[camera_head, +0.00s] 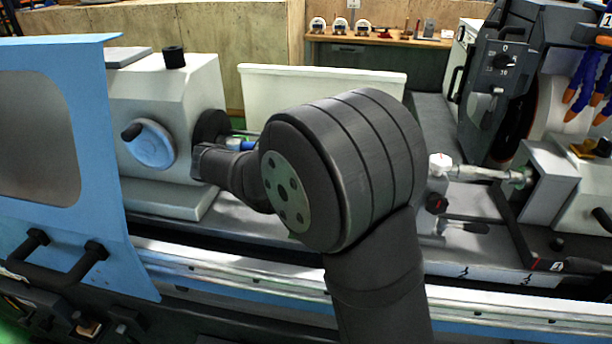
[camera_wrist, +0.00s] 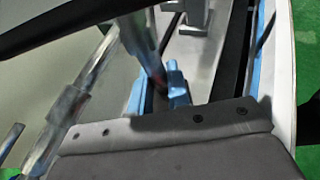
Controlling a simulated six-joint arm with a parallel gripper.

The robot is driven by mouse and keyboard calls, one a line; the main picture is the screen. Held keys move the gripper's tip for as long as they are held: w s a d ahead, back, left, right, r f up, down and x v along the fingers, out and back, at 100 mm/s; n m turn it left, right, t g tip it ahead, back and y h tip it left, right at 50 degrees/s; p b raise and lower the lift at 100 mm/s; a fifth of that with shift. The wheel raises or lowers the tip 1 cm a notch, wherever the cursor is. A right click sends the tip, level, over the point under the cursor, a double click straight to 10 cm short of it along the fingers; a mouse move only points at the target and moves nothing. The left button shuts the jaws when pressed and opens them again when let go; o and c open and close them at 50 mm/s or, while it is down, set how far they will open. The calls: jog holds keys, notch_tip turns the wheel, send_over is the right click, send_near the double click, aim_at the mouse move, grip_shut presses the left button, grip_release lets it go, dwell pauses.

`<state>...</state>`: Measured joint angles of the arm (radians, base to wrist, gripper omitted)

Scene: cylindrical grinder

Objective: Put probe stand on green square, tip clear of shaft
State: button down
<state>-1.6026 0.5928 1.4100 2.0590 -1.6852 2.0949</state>
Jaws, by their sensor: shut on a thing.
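My gripper (camera_wrist: 160,93) shows two blue fingertips in the wrist view, shut on a slanting grey and dark rod with a reddish spot, part of the probe stand (camera_wrist: 138,42). The stand's base and probe tip cannot be made out. In the head view a bit of blue at my gripper (camera_head: 240,144) shows beside the workhead; my arm hides most of the area there. The metal shaft (camera_head: 480,173) shows right of my arm, and a shiny bar, likely the shaft (camera_wrist: 72,112), runs along the left of the wrist view. The green square cannot be made out.
The workhead (camera_head: 160,90) with its blue handwheel (camera_head: 150,146) is at the left, behind a blue door (camera_head: 112,180). The wheel housing (camera_head: 505,75) and the tailstock block (camera_head: 548,185) are at the right. A white panel (camera_head: 320,82) stands behind my arm.

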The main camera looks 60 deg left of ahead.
jog(key=c, duration=1.3)
grip_release()
jog(key=shift+f, duration=0.15)
jog(key=v, duration=1.2)
